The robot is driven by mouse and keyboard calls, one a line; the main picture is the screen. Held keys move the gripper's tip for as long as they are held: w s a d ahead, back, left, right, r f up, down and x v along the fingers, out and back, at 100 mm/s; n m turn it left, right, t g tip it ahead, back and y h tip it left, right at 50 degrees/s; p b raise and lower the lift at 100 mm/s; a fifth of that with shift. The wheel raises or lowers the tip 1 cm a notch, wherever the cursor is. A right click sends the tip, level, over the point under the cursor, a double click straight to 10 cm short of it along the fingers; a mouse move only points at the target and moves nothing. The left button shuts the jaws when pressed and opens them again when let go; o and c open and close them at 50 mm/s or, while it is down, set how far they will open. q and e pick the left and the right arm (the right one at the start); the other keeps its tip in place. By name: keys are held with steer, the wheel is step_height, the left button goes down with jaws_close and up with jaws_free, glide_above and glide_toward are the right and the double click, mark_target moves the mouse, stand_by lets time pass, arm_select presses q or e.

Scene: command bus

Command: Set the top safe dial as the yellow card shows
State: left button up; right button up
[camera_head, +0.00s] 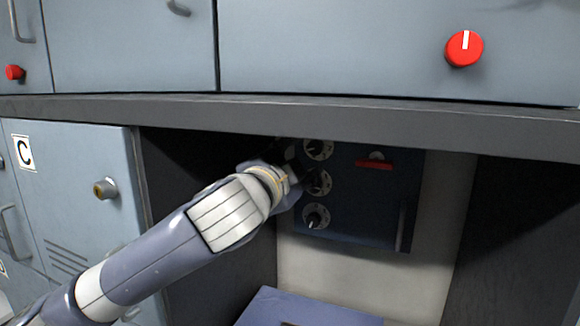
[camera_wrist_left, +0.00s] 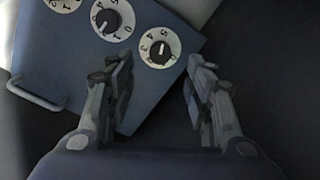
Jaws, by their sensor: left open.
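A dark blue safe (camera_head: 365,205) sits in the recess under the shelf, with three numbered dials in a column. The top dial (camera_head: 318,149) is the nearest dial in the left wrist view (camera_wrist_left: 160,47), white-ringed with a black knob; I cannot read its setting surely. The middle dial (camera_head: 320,182) and bottom dial (camera_head: 316,216) are below it. My left gripper (camera_head: 294,165) is at the safe's left side, its fingers partly hidden in shadow. In the left wrist view my left gripper (camera_wrist_left: 158,85) is open and empty, its fingers just short of the top dial. No yellow card shows.
A red bar (camera_head: 375,164) and a handle (camera_head: 402,225) stand out from the safe front. The dark shelf edge (camera_head: 350,119) runs just above. A blue-purple box (camera_head: 305,308) is below. A locker door marked C (camera_head: 75,190) is at left.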

arm_select(q)
steer(key=v, duration=0.4)
steer(key=shift+s+a, duration=0.1)
steer(key=shift+s, duration=0.15)
